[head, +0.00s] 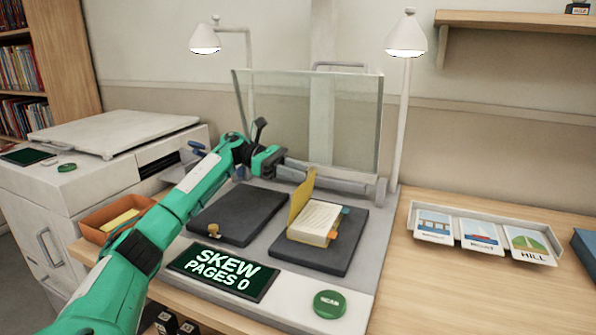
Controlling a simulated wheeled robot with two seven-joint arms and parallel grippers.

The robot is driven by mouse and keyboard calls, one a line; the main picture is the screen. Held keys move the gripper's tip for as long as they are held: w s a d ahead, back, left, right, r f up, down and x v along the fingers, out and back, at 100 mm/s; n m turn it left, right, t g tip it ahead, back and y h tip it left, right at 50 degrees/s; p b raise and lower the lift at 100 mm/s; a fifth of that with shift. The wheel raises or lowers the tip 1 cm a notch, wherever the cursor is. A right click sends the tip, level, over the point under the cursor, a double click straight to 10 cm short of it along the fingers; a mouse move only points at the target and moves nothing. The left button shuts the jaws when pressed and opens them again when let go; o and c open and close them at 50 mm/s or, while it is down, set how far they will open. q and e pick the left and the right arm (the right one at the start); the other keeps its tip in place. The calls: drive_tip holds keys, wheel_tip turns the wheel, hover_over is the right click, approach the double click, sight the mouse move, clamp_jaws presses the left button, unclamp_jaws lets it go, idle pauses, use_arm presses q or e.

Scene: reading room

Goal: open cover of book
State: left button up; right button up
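The book (314,222) lies on the right dark pad of the scanner. Its yellow cover (301,198) stands up steeply along the left side of the pages, and a cream printed page shows. A small orange piece with a blue tip (337,222) is at the page's right edge. My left gripper (267,147) is up and to the left of the book, in front of the glass, apart from the cover. Nothing shows held in it; its finger opening is unclear at this angle. My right gripper is out of view.
A raised glass plate (310,115) stands behind the pads. The left dark pad (238,213) carries a small brass knob (213,230). A display (222,272) reads "SKEW PAGES 0", beside a green scan button (329,304). A card tray (482,234) is at right, an orange bin (112,222) at left.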

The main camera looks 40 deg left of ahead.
use_arm(q)
drive_tip(key=o, duration=0.5)
drive_tip(key=shift+f, duration=0.35)
drive_tip(key=shift+c, duration=0.2)
drive_tip(key=shift+a, duration=0.1)
